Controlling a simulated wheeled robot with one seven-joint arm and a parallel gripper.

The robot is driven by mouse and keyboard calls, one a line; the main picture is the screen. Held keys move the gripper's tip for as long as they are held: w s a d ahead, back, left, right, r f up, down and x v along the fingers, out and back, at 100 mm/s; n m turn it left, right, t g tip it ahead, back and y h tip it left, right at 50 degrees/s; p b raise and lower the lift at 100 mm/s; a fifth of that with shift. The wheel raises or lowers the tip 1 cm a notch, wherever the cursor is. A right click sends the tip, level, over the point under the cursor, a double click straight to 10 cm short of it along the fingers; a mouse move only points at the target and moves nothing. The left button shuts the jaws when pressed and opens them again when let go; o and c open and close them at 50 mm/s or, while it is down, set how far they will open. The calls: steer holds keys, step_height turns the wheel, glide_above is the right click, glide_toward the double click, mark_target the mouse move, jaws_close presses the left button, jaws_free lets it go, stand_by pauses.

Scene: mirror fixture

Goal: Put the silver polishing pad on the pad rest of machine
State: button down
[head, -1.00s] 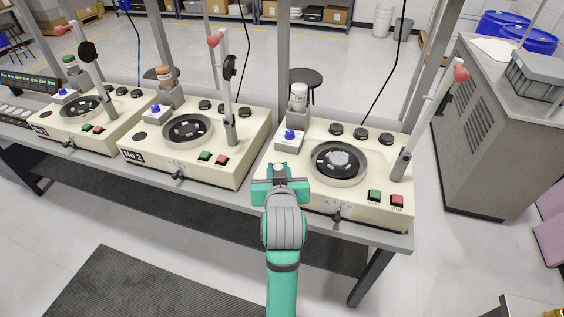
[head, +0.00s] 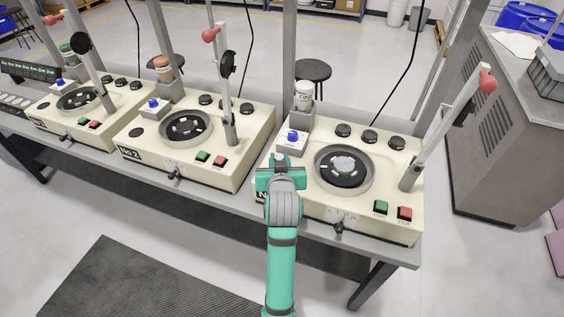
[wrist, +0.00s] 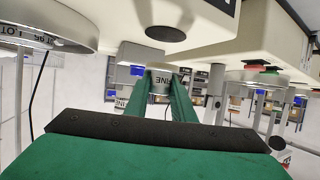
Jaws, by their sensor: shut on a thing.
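The silver polishing pad (wrist: 160,78) is a small light piece with dark lettering, between the two green fingers of my gripper (wrist: 160,98) in the wrist view. In the head view only a pale bit of it (head: 279,158) shows at the tip of my gripper (head: 281,170). My gripper is shut on it, over the front left of the nearest cream machine (head: 321,204). The pad rest looks to be the dark round spot (wrist: 165,33) in the wrist view, which appears upside down. The pad appears apart from it. My gripper hides that spot in the head view.
The machine's turntable (head: 344,167) lies right of my gripper. A blue-knobbed box (head: 291,140) and a white bottle (head: 303,93) stand just behind it. A lever with a red ball (head: 487,80) rises at right. Machine No 2 (head: 188,165) is at left.

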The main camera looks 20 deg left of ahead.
steer(key=shift+w+a+f, duration=0.15)
steer(key=shift+w+f, duration=0.2)
steer(key=shift+f, duration=0.2)
steer(key=shift+w+f, duration=0.2)
steer(key=shift+f, duration=0.4)
steer(key=shift+w+f, duration=0.15)
steer(key=shift+f, duration=0.45)
steer(key=shift+s+f, duration=0.1)
steer(key=shift+f, duration=0.3)
steer(key=shift+s, duration=0.1)
steer(key=shift+f, duration=0.15)
steer(key=c, duration=1.5)
jaws_free()
